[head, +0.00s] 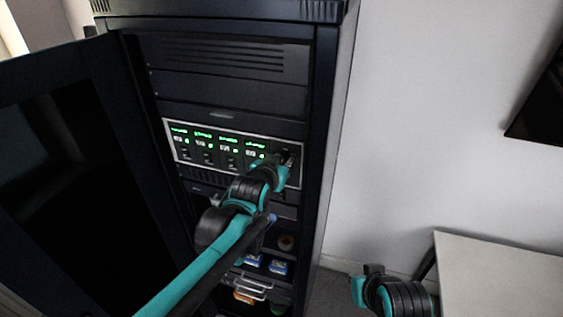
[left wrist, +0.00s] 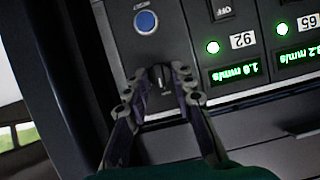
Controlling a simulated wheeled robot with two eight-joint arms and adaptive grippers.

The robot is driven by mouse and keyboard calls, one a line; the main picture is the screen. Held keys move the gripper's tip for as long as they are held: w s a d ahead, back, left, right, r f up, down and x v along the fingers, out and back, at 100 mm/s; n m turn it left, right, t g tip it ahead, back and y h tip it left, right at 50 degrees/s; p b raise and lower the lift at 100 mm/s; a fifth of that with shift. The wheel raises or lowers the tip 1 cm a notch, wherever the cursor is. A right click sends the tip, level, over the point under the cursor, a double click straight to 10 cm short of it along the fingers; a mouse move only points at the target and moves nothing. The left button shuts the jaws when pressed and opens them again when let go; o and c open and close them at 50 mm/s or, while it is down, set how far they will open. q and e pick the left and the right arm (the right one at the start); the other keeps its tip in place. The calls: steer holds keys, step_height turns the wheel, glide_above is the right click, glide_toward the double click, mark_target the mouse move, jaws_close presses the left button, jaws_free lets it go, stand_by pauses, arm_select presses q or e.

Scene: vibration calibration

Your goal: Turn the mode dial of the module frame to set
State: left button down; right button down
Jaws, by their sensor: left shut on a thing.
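The module frame (head: 234,134) is a silver-edged panel in the black rack, with several modules showing green readouts. In the left wrist view its dark end panel (left wrist: 118,40) carries a blue round button (left wrist: 146,21) and the mode dial (left wrist: 162,78), a small dark knob with a light mark. My left gripper (head: 286,163) reaches the frame's right end. In the left wrist view its fingertips (left wrist: 166,76) are closed on the dial's two sides. In the head view the gripper hides the dial. My right gripper (head: 372,274) is at the lower right, away from the rack; its jaws are unclear.
The rack's open door (head: 90,170) stands at the left. Lower shelves hold small items, including a blue-and-white one (head: 278,267). A pale table (head: 500,280) is at the lower right, and a dark screen (head: 540,105) is on the wall.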

arm_select(q)
steer(key=m+y, duration=0.1)
steer(key=m+b, duration=0.1)
steer(key=m+t+y+b, duration=0.1)
steer(key=m, duration=0.1)
steer(key=shift+s+d+f+y, duration=0.1)
steer(key=shift+d+f+y, duration=0.1)
steer(key=shift+d+y, duration=0.1)
steer(key=m+t+y+b, duration=0.1)
steer(key=m+b, duration=0.2)
steer(key=shift+d+f+m+t, duration=0.1)
steer(key=shift+m+t, duration=0.2)
steer(key=shift+y, duration=0.4)
steer(key=c, duration=1.3)
jaws_free()
steer(key=shift+s, duration=0.1)
steer(key=v, duration=1.2)
